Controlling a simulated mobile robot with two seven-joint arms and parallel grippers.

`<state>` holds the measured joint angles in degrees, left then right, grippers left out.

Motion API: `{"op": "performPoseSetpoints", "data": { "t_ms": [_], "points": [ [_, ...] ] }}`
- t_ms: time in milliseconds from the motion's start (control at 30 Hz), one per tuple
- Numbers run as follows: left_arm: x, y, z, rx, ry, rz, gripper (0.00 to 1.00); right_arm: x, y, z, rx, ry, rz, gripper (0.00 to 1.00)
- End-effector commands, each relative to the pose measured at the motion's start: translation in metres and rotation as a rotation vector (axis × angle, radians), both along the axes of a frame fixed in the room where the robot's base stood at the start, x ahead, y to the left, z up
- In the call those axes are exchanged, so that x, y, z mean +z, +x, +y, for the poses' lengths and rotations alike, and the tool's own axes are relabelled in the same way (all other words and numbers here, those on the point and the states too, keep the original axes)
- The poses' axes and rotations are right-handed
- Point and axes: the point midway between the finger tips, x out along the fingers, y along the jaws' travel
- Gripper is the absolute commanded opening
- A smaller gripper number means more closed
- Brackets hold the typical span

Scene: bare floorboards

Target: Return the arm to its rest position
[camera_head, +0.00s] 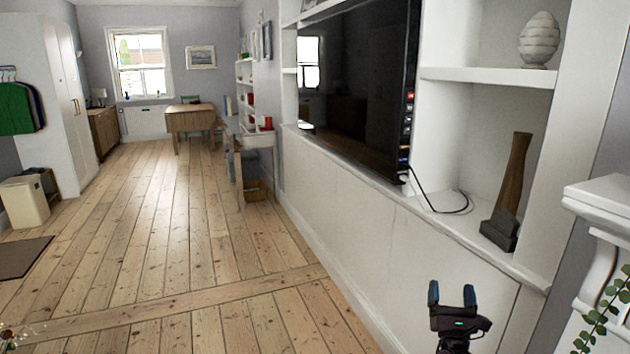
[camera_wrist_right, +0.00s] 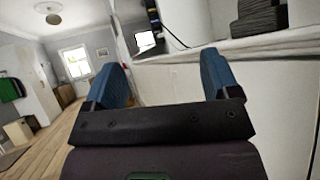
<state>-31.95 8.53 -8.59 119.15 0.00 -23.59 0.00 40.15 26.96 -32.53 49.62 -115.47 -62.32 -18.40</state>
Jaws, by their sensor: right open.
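My right gripper (camera_head: 452,294) is at the lower right of the head view, raised in front of the white built-in cabinet. Its two blue fingers stand upright and apart, with nothing between them. In the right wrist view the same gripper (camera_wrist_right: 168,80) shows its two blue fingers spread wide, and the white cabinet front shows between them. It looks clear of the cabinet, though the exact gap is hard to tell. My left gripper is in neither view.
The white wall unit (camera_head: 400,235) runs along the right, holding a television (camera_head: 365,85), a dark wooden sculpture (camera_head: 508,195) and a ribbed ornament (camera_head: 539,40). A white mantel (camera_head: 604,200) and a leafy plant (camera_head: 606,315) stand at the right edge. The floorboards (camera_head: 165,220) are open to the left.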

Motion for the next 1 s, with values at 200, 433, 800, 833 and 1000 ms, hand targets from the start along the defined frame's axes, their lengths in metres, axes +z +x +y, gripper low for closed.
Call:
{"op": "performPoseSetpoints", "data": {
  "t_ms": [200, 433, 800, 833, 1000],
  "points": [
    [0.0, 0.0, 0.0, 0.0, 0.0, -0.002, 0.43, -0.004, 0.015, -0.001, 0.055, 0.296, 0.1, 0.81],
    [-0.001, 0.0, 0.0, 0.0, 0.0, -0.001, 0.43, -0.003, 0.021, 0.025, 0.168, 0.736, 0.182, 0.81],
    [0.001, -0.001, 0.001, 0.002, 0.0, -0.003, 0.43, -0.06, -0.05, 0.085, 0.376, 1.618, 0.364, 0.81],
    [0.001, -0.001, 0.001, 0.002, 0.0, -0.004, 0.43, -0.064, -0.059, 0.09, 0.391, 1.689, 0.374, 0.81],
    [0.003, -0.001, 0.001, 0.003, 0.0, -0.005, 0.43, -0.08, -0.119, 0.111, 0.461, 2.102, 0.396, 0.81]
  ]
}}
